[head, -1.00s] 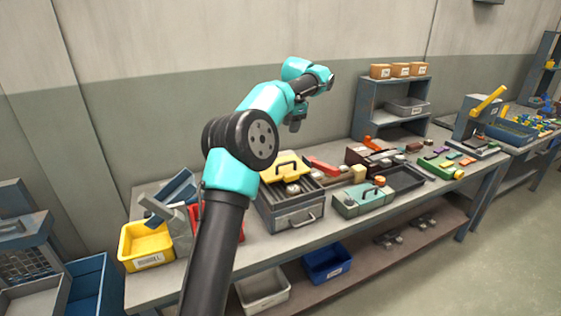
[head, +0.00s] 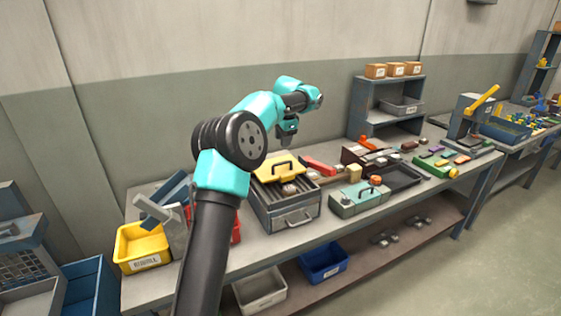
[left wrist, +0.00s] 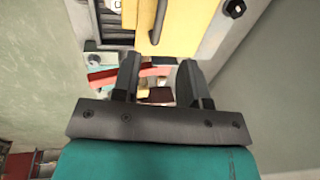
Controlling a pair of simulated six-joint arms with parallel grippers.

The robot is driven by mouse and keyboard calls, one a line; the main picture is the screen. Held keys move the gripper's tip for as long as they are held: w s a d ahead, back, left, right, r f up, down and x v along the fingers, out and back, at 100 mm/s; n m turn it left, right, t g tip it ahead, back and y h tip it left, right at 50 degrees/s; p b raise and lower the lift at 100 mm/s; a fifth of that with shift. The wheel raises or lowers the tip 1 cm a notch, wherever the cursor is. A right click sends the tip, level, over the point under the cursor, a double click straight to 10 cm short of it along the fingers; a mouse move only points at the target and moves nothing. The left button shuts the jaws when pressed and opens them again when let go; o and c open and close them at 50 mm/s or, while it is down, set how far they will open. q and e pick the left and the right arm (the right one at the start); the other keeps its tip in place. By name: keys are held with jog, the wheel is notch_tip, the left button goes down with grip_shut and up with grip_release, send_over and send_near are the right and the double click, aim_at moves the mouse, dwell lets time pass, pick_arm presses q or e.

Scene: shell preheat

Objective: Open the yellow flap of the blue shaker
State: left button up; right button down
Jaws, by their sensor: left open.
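The shaker is a boxy dark grey unit (head: 283,217) with a front handle, standing on the bench; it looks grey rather than blue. Its yellow flap (head: 283,170) has a dark bar handle and sits at the top back; I cannot tell how far it is raised. In the left wrist view the flap (left wrist: 178,22) fills the top middle, with the handle at its left edge. My left gripper (head: 287,137) hangs above and behind the flap, apart from it. Its two fingers (left wrist: 158,82) are spread with nothing between them. My right gripper is not in view.
A yellow bin (head: 142,247) and a grey stand are left of the unit. A red bar (head: 318,165) and a green-grey case (head: 355,198) are close on its right. A small shelf (head: 388,105) stands behind. The wall (head: 200,110) rises behind the bench.

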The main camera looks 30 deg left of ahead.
aim_at(280, 163)
pick_arm(q)
jog(key=f, duration=0.3)
jog(key=a+f, duration=0.1)
jog(key=f, duration=0.3)
jog(key=w+f, duration=0.1)
jog(key=f, duration=0.2)
jog(key=shift+a+f, duration=0.25)
jog(key=shift+a, duration=0.15)
grip_shut()
